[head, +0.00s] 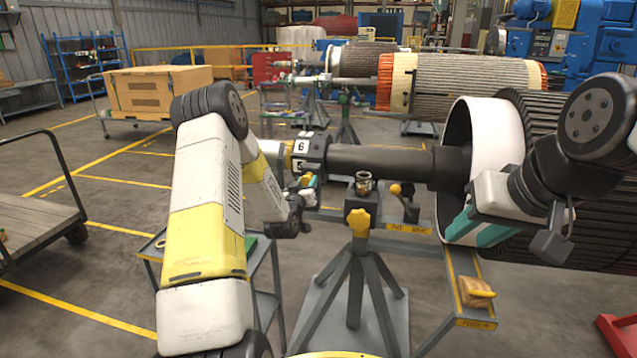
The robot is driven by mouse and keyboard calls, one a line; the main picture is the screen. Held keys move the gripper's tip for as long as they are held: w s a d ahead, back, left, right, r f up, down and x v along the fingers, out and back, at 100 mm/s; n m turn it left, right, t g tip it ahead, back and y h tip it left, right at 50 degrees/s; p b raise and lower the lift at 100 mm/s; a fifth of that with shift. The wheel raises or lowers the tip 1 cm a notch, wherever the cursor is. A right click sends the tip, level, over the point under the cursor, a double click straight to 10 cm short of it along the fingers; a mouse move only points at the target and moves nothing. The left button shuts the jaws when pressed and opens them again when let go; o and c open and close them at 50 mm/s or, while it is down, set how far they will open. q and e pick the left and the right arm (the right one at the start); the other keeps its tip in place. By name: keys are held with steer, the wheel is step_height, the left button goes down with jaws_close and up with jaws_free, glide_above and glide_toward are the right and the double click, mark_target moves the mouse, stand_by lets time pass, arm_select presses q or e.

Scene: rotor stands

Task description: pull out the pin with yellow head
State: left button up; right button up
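A yellow lobed head (358,221) sits on the front of the dark stand post (358,262), below the rotor shaft; the pin's shank is hidden. An orange-yellow ball knob (395,189) on a dark lever is just right of it. My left gripper (312,188) is left of the yellow head, apart from it, in front of the shaft's numbered collar. My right gripper (470,226) is far to the right, in front of the rotor's white ring (492,135). Both gripper tips are small and partly hidden, so I cannot tell their opening.
The dark shaft (385,160) runs above the stand into the rotor. A grey tray arm (455,275) on the right holds a small tan block with a yellow handle (478,291). A grey cart (265,262) stands at left. Splayed stand legs fill the front floor.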

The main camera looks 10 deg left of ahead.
arm_select(q)
jaws_close()
stand_by(0.9)
